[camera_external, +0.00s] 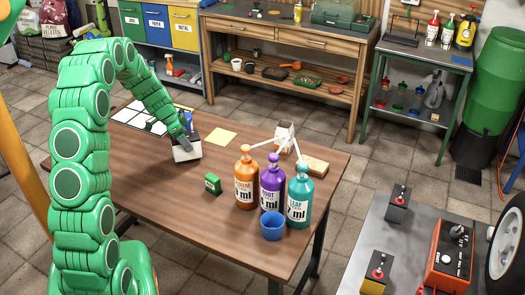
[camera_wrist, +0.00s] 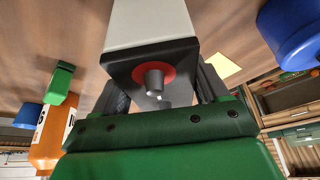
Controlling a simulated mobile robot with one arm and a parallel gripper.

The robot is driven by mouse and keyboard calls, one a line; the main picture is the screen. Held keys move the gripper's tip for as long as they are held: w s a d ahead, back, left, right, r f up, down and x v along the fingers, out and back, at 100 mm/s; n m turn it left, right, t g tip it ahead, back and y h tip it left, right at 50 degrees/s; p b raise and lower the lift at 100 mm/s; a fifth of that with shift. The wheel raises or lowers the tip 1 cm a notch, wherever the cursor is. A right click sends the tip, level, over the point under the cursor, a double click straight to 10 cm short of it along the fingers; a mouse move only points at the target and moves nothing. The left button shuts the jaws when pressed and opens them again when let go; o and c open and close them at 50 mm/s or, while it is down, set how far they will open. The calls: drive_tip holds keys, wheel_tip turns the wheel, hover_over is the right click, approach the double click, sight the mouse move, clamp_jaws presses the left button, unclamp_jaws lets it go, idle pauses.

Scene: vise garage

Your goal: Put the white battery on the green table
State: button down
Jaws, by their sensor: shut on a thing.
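The white battery (camera_external: 187,152) has a black top and is at the left part of the brown table. In the wrist view the white battery (camera_wrist: 150,22) shows its black end with a red ring and a grey terminal. My gripper (camera_external: 186,138) is shut on it, one finger on each side, and my gripper also shows in the wrist view (camera_wrist: 160,95). I cannot tell whether the battery touches the tabletop. The green-framed table (camera_external: 411,48) stands at the back right, with several bottles on its top and more on its lower shelf.
The brown table (camera_external: 165,225) carries orange (camera_external: 246,185), purple (camera_external: 272,188) and teal (camera_external: 299,205) bottles, a blue cup (camera_external: 272,226) and a small green box (camera_external: 212,184). Floor separates the tables.

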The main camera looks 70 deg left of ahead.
wheel_tip(320, 180, up, 27)
drive_tip(key=w+d+n+y, duration=0.1)
drive_tip(key=w+d+n, duration=0.1)
drive_tip(key=w+d, duration=1.05)
drive_tip(key=w+d+n+y, duration=0.1)
drive_tip(key=w+d+n, duration=0.2)
drive_tip(key=w+d, duration=0.9)
drive_tip(key=w+d+n, duration=0.1)
drive_tip(key=w+d, duration=0.4)
drive_tip(key=d, duration=0.5)
drive_tip(key=w+d+n+g+y, duration=0.1)
drive_tip(key=w+d+n, duration=0.1)
drive_tip(key=w+d, duration=0.65)
drive_tip(key=w+d+n, duration=0.1)
drive_tip(key=w+d, duration=0.2)
drive_tip(key=d, duration=0.9)
wheel_tip(320, 180, down, 24)
drive_tip(key=w+f, duration=0.9)
drive_tip(key=w, duration=0.4)
